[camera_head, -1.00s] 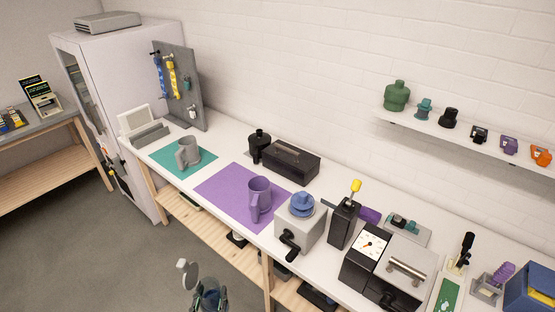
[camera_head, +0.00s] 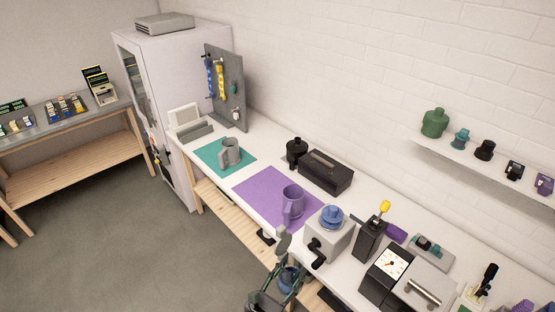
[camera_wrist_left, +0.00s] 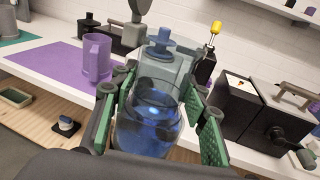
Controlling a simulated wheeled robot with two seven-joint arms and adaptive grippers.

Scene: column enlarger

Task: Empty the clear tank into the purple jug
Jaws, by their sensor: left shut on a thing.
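The clear tank (camera_wrist_left: 148,128) holds blue liquid and sits between the green finger pads of my left gripper (camera_wrist_left: 155,125), which is shut on it. In the head view the tank (camera_head: 290,280) and my left gripper (camera_head: 280,278) are low in front of the bench edge, partly hidden by the gripper's links. The purple jug (camera_head: 292,203) stands upright on a purple mat (camera_head: 258,187), beyond and a little above the gripper in the picture. It also shows at the upper left of the left wrist view (camera_wrist_left: 97,58). My right gripper is not in view.
A grey box with a blue knob and black crank (camera_head: 328,232) stands right of the jug. A grey jug (camera_head: 227,155) stands on a teal mat. A long black box (camera_head: 325,174) lies behind. A wooden lower shelf (camera_head: 232,217) runs under the bench.

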